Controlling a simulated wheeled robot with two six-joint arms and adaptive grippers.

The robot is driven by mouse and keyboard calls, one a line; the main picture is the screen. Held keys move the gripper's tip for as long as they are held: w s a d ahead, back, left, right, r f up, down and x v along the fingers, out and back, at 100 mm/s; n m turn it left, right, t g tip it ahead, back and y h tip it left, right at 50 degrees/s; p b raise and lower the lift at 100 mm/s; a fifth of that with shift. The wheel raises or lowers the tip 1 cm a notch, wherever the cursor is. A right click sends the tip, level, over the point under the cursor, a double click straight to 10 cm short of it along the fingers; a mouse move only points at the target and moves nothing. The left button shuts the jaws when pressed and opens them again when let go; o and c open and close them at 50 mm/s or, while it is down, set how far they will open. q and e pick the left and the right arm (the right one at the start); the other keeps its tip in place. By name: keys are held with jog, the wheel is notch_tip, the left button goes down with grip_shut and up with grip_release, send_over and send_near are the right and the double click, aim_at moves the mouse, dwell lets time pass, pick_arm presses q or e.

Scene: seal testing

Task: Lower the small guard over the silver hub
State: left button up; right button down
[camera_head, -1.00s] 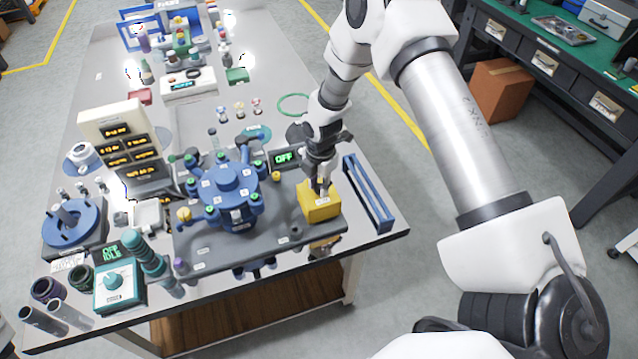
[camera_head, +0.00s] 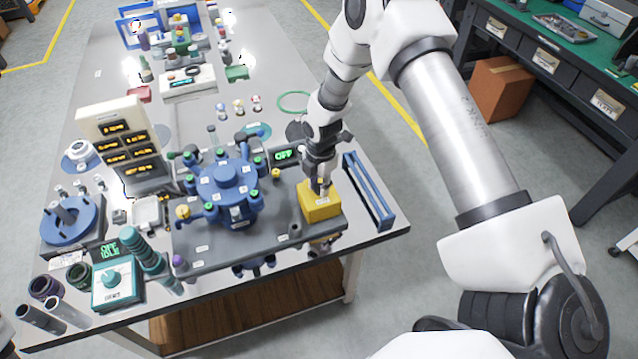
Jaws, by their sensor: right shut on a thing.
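A yellow box-shaped guard (camera_head: 321,207) is at the right end of the dark grey base plate (camera_head: 215,255), right of the blue valve body. My right gripper (camera_head: 321,188) comes down from above and is shut on the top of the guard. The guard is about upright; I cannot tell whether its lower edge touches the plate. I cannot make out the silver hub; the guard may hide it. My left gripper is not in view.
The blue valve body (camera_head: 228,190) with several arms stands left of the guard. A display reading OFF (camera_head: 284,155) is just behind the guard. A blue rail frame (camera_head: 368,190) lies to its right, near the table edge. A teal-dial box (camera_head: 117,285) is front left.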

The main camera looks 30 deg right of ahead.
jog(key=shift+f+b, duration=0.4)
jog(key=shift+f, duration=0.05)
dwell(0.4)
jog(key=c, duration=0.8)
grip_release()
jog(key=shift+r, duration=0.1)
notch_tip(320, 180, up, 9)
jog(key=p, duration=0.6)
jog(key=shift+p, duration=0.4)
